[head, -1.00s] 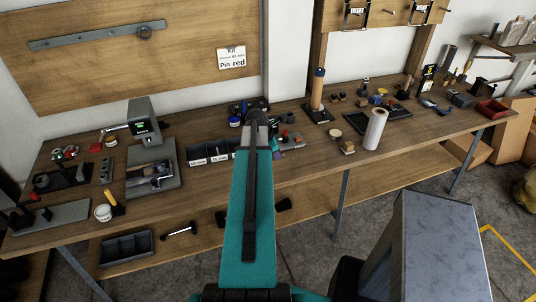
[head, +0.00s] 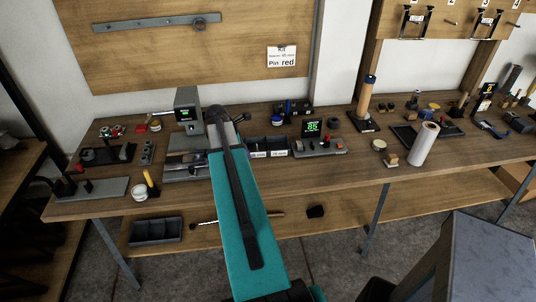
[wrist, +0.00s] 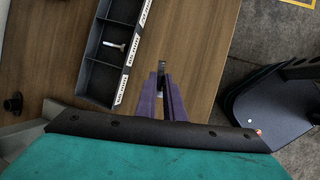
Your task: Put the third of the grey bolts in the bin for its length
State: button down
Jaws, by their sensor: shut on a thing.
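My gripper (wrist: 168,92) shows as two purple fingers in the wrist view. They are closed on a small grey bolt (wrist: 162,66), of which only a bit shows at the tips. Bare bench top lies behind it, just right of the labelled bin tray (wrist: 105,17). One silver-grey bolt (wrist: 116,45) lies in a compartment of that tray; other visible compartments look empty. In the head view the bin tray (head: 268,144) stands right of my arm's end, partly covered by it, with labels on its front too small to read surely. My fingers are hidden there.
A grey device with a display reading 85 (head: 312,128) stands right of the bins. Another device with a green display (head: 187,108) stands left of my arm. A wooden post (head: 367,100) and white roll (head: 424,144) stand further right.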

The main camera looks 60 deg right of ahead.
jog(key=w+a+r+n+b, duration=0.1)
jog(key=w+a+b, duration=0.1)
jog(key=w+a, duration=0.9)
jog(key=w+a+r+b, duration=0.15)
jog(key=w+a, duration=0.55)
jog(key=a, duration=0.8)
jog(key=w+a+r+b, duration=0.1)
jog(key=a, duration=1.2)
jog(key=w+a+r+n+t+b, duration=0.1)
jog(key=w+a+b, duration=0.1)
jog(key=a, duration=1.2)
jog(key=shift+a+n, duration=0.15)
jog(key=shift+n, duration=0.15)
jog(key=shift+s, duration=0.15)
